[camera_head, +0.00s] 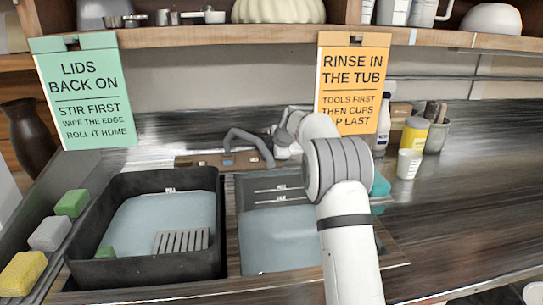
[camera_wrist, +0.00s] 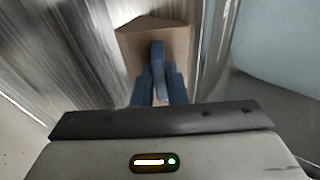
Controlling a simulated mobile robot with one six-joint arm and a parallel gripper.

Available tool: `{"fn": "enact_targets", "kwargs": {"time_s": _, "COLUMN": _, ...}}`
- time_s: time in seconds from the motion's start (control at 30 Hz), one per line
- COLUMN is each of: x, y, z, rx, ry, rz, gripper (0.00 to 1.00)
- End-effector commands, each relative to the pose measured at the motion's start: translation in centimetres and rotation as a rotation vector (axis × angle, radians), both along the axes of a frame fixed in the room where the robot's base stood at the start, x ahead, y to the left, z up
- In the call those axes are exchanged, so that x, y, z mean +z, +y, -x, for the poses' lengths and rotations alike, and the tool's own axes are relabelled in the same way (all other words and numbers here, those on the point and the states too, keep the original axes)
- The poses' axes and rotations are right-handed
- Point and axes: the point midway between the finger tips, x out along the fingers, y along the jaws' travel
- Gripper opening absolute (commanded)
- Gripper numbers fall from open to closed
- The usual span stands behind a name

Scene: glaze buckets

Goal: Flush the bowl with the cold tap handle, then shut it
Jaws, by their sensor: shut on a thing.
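The tap's grey bent spout (camera_head: 248,141) rises from a brown base (camera_head: 200,161) behind the basins. My arm reaches over the right basin to the right end of this base. In the wrist view, the blue fingers of my gripper (camera_wrist: 159,90) are shut on a dark blue-grey tap handle (camera_wrist: 157,56), which stands on a brown block (camera_wrist: 178,42). In the head view, my arm and wrist hide the handle. The right basin (camera_head: 280,240) holds pale bluish water, partly behind my arm. I cannot make out a running stream.
A black tub (camera_head: 145,272) with water, a grey slotted rack (camera_head: 181,241) and a green block stands left. Green, grey and yellow sponges (camera_head: 22,273) lie beside it. A white cup (camera_head: 408,163), a yellow can (camera_head: 414,134) and a spray bottle (camera_head: 383,125) stand right. An orange sign (camera_head: 352,83) hangs above.

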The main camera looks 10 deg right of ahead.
Motion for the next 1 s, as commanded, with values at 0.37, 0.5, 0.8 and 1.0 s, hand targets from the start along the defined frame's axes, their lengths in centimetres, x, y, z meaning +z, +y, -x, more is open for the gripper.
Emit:
{"fn": "enact_targets", "kwargs": {"time_s": 0.37, "x": 0.0, "y": -0.1, "z": 0.0, "rx": -0.001, "ry": 0.0, "rz": -0.001, "gripper": 0.32}}
{"fn": "enact_targets", "kwargs": {"time_s": 0.5, "x": 0.0, "y": 0.0, "z": 0.0, "rx": 0.0, "ry": 0.0, "rz": 0.0, "gripper": 0.34}}
{"fn": "enact_targets", "kwargs": {"time_s": 0.8, "x": 1.9, "y": 0.0, "z": -0.1, "rx": 0.001, "ry": -0.003, "rz": 0.001, "gripper": 0.34}}
{"fn": "enact_targets", "kwargs": {"time_s": 1.0, "x": 6.1, "y": 0.0, "z": -0.1, "rx": -0.001, "ry": -0.009, "rz": 0.0, "gripper": 0.34}}
